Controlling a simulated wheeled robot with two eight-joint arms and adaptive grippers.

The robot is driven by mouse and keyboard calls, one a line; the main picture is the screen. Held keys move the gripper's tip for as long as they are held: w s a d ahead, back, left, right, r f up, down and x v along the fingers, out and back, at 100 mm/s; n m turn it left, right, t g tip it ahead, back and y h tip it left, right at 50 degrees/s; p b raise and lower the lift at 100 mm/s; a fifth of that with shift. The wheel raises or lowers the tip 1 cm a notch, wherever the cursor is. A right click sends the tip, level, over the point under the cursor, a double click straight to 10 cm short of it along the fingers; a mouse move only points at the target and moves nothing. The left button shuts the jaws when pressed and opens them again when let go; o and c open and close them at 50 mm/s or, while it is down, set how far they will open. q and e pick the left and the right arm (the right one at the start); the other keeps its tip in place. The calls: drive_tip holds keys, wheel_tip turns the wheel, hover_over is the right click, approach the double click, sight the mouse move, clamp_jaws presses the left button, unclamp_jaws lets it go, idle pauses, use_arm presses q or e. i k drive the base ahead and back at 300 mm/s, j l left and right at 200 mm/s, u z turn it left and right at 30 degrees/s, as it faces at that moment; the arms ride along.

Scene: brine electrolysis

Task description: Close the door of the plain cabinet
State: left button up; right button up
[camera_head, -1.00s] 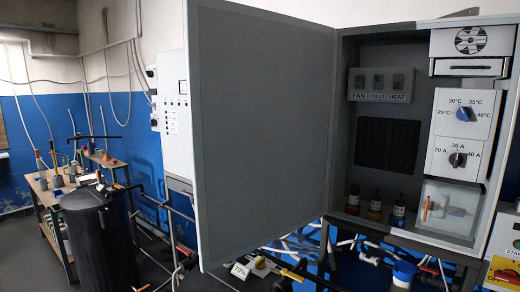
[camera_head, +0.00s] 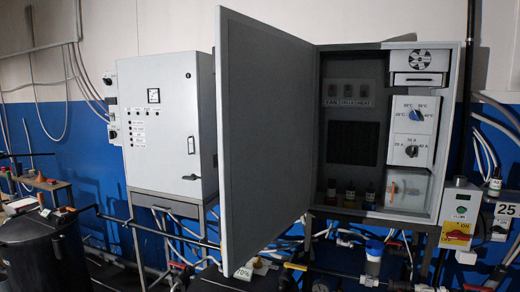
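Neither of my grippers is in view.
A second, light grey cabinet (camera_head: 168,130) with a gauge and a handle is shut, left of the open door. A control box (camera_head: 459,207) with a yellow-and-red switch is at right. Pipes (camera_head: 330,268) run below. A black tank (camera_head: 42,255) stands at lower left.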

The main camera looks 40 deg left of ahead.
sight(264, 73)
drive_tip(key=j, duration=0.5)
drive_tip(key=k+j+z, duration=0.15)
drive_tip(key=j, duration=0.4)
drive_tip(key=k+j, duration=0.1)
drive_tip(key=j, duration=0.4)
drive_tip(key=j+z, duration=0.1)
drive_tip(key=j, duration=0.45)
drive_tip(key=k+j, duration=0.2)
drive_tip(key=j, duration=0.3)
drive_tip(key=i+j, duration=0.1)
drive_tip(key=j, duration=0.5)
drive_tip(key=i+j+z, duration=0.1)
drive_tip(key=j, duration=0.5)
drive_tip(key=k+j+z, duration=0.2)
drive_tip(key=k+j, duration=0.2)
drive_tip(key=j, duration=0.15)
drive_tip(key=i+l, duration=0.45)
